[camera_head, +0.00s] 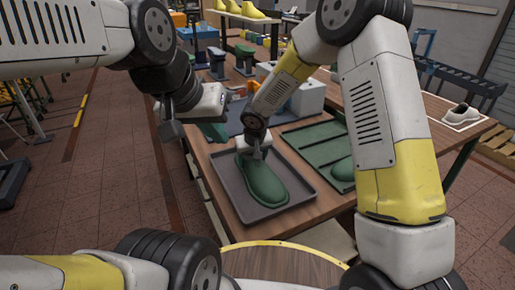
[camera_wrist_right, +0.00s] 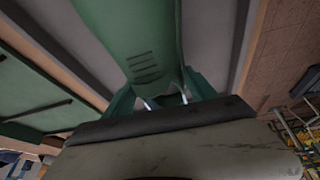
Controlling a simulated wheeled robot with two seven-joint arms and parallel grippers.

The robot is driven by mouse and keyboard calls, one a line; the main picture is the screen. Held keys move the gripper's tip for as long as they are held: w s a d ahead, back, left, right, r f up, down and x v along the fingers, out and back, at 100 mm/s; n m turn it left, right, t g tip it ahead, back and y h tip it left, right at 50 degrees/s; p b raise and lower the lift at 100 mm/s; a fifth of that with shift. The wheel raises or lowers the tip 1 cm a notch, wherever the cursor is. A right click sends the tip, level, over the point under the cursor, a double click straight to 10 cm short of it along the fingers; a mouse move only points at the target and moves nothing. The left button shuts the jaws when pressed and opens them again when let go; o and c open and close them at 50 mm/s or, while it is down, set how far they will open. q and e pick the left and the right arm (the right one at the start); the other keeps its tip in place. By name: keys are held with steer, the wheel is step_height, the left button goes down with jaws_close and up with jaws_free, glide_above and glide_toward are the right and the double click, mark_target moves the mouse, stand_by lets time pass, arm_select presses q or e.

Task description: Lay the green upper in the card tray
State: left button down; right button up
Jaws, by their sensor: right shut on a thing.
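The green upper (camera_head: 263,184) is over the floor of the dark grey tray (camera_head: 236,212), within its rim, with its toe toward the front right. I cannot tell whether it rests fully on the tray floor. My right gripper (camera_head: 257,152) is shut on the upper's far end. In the right wrist view the green upper (camera_wrist_right: 137,45) runs away from the fingers, with the grey tray floor (camera_wrist_right: 207,35) on both sides. My left gripper (camera_head: 170,122) hangs left of the table, higher than the tray and apart from the upper. Its finger opening is unclear.
A green divided rack (camera_head: 310,143) lies right of the grey tray with another green piece (camera_head: 343,170) partly hidden by my right arm. A white shoe (camera_head: 461,115) stands on the right-hand table.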

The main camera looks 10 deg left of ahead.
steer(key=o, duration=1.5)
steer(key=v, duration=0.7)
steer(key=shift+s+d+r, duration=0.1)
steer(key=shift+s+r, duration=0.05)
steer(key=shift+r, duration=0.25)
